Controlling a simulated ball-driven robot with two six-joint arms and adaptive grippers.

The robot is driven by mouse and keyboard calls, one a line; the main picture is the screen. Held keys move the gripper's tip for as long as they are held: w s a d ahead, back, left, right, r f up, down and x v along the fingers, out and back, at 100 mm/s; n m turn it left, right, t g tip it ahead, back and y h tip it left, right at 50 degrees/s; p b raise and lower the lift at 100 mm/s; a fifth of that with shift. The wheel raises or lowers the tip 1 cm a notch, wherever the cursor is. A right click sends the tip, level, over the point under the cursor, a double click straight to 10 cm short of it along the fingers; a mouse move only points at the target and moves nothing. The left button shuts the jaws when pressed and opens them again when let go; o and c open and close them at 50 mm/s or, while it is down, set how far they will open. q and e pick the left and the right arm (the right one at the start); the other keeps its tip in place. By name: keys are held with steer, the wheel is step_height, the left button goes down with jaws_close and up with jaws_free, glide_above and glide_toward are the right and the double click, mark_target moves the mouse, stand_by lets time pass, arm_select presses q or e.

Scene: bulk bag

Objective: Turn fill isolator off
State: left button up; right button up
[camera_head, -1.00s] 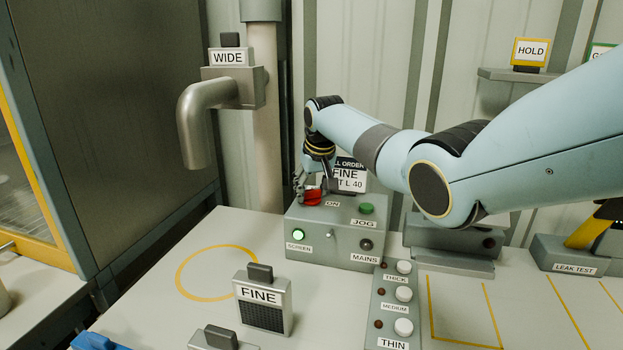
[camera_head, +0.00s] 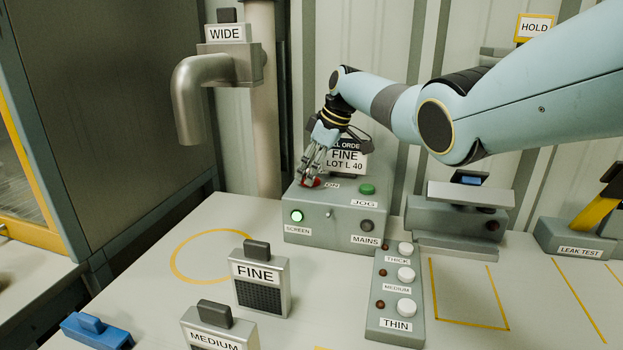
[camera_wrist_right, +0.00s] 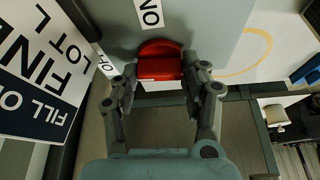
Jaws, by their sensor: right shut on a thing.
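The red isolator knob (camera_head: 310,183) sits on top of the grey control box (camera_head: 300,213), mostly covered by my right gripper (camera_head: 312,176) in the head view. In the right wrist view the red knob (camera_wrist_right: 160,62) lies between the two fingers of my right gripper (camera_wrist_right: 160,78), which is shut on it. An ON label (camera_wrist_right: 150,12) stands above the knob there, and a partly hidden OFF label (camera_wrist_right: 106,66) is to its left. Which label the knob points to is hard to tell. My left gripper is out of view.
The box carries a lit green SCREEN lamp (camera_head: 297,216), a dark MAINS lamp (camera_head: 367,226) and a green JOG button (camera_head: 367,189). A fill order card (camera_head: 346,160) stands behind. FINE (camera_head: 260,282) and MEDIUM (camera_head: 218,328) blocks and a button strip (camera_head: 395,300) are in front.

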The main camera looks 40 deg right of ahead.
steer(key=shift+n+b, duration=0.7)
steer(key=shift+r, duration=0.1)
steer(key=o, duration=1.2)
steer(key=shift+c, duration=0.2)
steer(key=v, duration=1.2)
steer(key=shift+w+d, duration=0.2)
steer(key=shift+w, duration=0.05)
